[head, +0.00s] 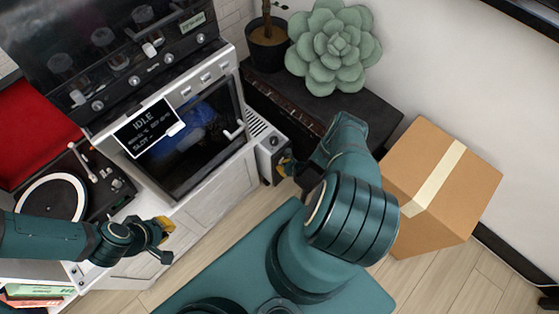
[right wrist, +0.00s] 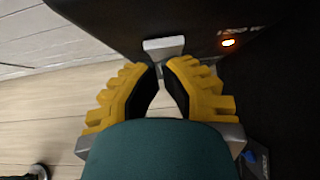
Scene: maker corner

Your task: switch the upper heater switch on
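The heater (head: 272,150) looks like a pale, narrow unit with a dark knob-like part, at the right end of the oven cabinet. My right gripper (head: 287,168) is in front of it, partly hidden by my arm. In the right wrist view, a grey paddle-like lever (right wrist: 163,46) stands out from a dark panel (right wrist: 195,22), just beyond the fingertips. My right gripper (right wrist: 163,72) has its yellow fingers drawn together at the tips, with nothing visible held. I cannot tell whether they touch the lever. My left gripper (head: 163,230) hangs near the cabinet front, apart from the heater.
An orange light (right wrist: 229,43) glows on the dark panel beside small lettering. A screen reading IDLE (head: 148,125) is in front of the oven (head: 200,150). A turntable (head: 55,200) is at left. A cardboard box (head: 435,190) stands on the floor at right.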

